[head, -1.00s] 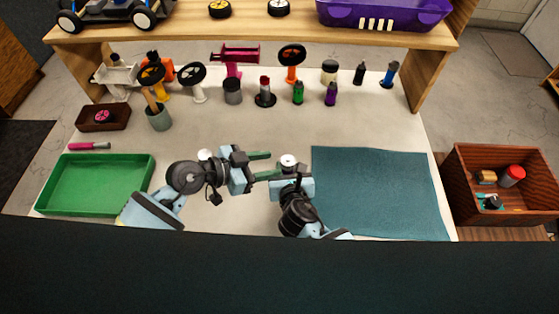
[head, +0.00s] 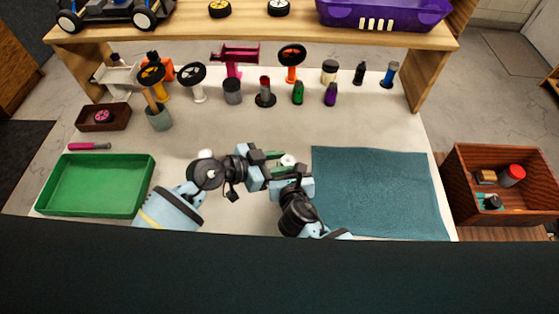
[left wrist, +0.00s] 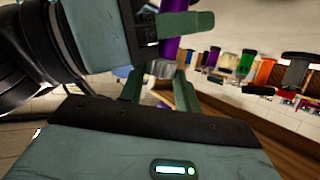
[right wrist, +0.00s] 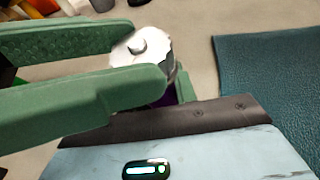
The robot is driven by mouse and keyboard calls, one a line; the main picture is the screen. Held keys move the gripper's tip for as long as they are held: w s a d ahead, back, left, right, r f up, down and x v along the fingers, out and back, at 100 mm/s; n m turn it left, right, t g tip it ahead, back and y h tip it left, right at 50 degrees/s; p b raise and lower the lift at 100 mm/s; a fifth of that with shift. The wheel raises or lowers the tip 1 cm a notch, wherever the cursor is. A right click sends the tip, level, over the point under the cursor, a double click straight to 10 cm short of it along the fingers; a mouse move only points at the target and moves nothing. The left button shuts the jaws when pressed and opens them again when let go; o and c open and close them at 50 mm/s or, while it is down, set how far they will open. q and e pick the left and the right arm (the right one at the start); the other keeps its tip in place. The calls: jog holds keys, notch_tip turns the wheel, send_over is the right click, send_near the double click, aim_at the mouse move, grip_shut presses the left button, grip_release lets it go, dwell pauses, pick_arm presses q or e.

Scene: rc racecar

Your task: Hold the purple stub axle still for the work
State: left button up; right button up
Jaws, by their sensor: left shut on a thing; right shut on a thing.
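The purple stub axle (left wrist: 168,46) stands between my two grippers and is mostly hidden by the fingers. A round silver piece (right wrist: 141,48) sits at its end; it also shows in the head view (head: 288,160). My right gripper (head: 284,172) is shut on the purple stub axle; its green finger crosses the purple part in the left wrist view. My left gripper (head: 273,161) comes in from the left, its green fingers on both sides of the silver piece (left wrist: 161,70), shut on it. The exact contact is partly hidden.
A teal mat (head: 380,195) lies right of the grippers and a green tray (head: 95,185) left. Several small parts and bottles line the table's back, under a wooden shelf (head: 240,35). A wooden box (head: 505,205) stands off the right edge. The middle table is clear.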

pick_arm(q)
jog(key=shift+g, duration=0.3)
jog(key=m+g, duration=0.2)
jog(key=w+m+g+h, duration=0.1)
jog(key=m+g, duration=0.1)
jog(key=m, duration=0.1)
jog(key=shift+w+a+g+h, duration=0.1)
jog(key=shift+g+h, duration=0.2)
jog(key=shift+g, duration=0.1)
jog(key=shift+w+f+m+g+y, duration=0.1)
jog(key=shift+w+m+g+y, duration=0.05)
jog(key=shift+m+g, duration=0.75)
jog(key=shift+w+f+m+g+y, duration=0.1)
jog(key=shift+m+g+y, duration=0.1)
jog(key=shift+m+g, duration=0.7)
jog(key=shift+w+f+m+g+y, duration=0.15)
jog(key=shift+m+g, duration=0.55)
jog(key=shift+g, duration=0.4)
jog(key=shift+w+r+m+g, duration=0.1)
jog(key=shift+m+g, duration=0.3)
jog(key=shift+r, duration=0.2)
jog(key=o, duration=0.7)
jog(key=shift+r, duration=0.15)
